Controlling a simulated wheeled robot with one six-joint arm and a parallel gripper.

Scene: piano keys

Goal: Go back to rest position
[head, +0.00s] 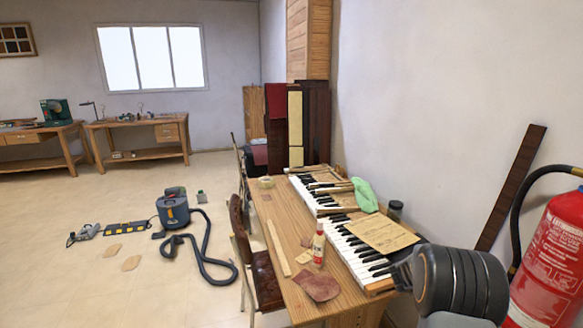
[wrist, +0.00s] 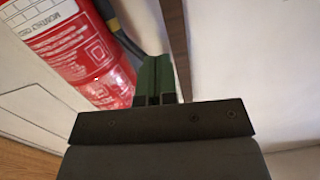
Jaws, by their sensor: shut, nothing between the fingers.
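My gripper (wrist: 155,75) shows in the wrist view with its green fingers together and nothing between them. It points toward the wall beside the red fire extinguisher (wrist: 80,45). In the head view my dark, ribbed arm part stands at the lower right, by the near end of the piano keyboard (head: 335,225). The fingers cannot be made out there. The keyboard lies on the wooden table (head: 285,240).
A fire extinguisher (head: 553,255) and a dark plank (head: 512,187) are close on the right. A glue bottle (head: 318,245), brown paper (head: 375,233) and green cloth (head: 364,195) lie on the table and keys. A chair (head: 262,270) and vacuum (head: 174,208) stand left.

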